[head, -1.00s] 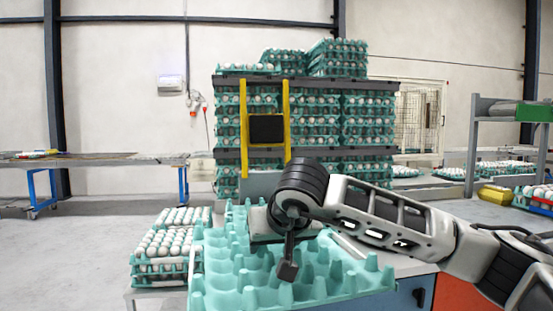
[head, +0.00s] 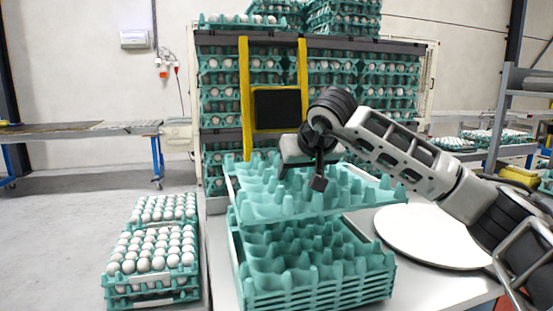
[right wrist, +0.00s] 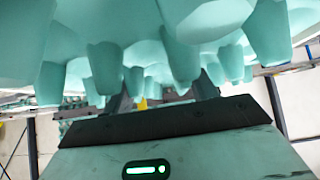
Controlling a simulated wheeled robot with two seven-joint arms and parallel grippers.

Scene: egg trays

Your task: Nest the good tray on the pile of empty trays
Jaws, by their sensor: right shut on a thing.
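The good tray (head: 270,208), an empty teal egg tray, is held just above the pile of empty trays (head: 317,287) in the head view. It is slightly tilted and turned against the pile, with a wider gap at its front right than at its left. Whether it touches the pile at the left is unclear. My right gripper (head: 318,170) is shut on the good tray; its grip is partly hidden by my arm. In the right wrist view, the tray's cups (right wrist: 180,58) fill the upper picture above the jaws (right wrist: 163,98). My left gripper is not in view.
Trays of white eggs (head: 150,285) stand in low stacks left of the pile. A white round plate (head: 432,236) lies on the table at right. Behind stands a tall rack of egg trays (head: 365,75) with a yellow-framed black panel (head: 277,109).

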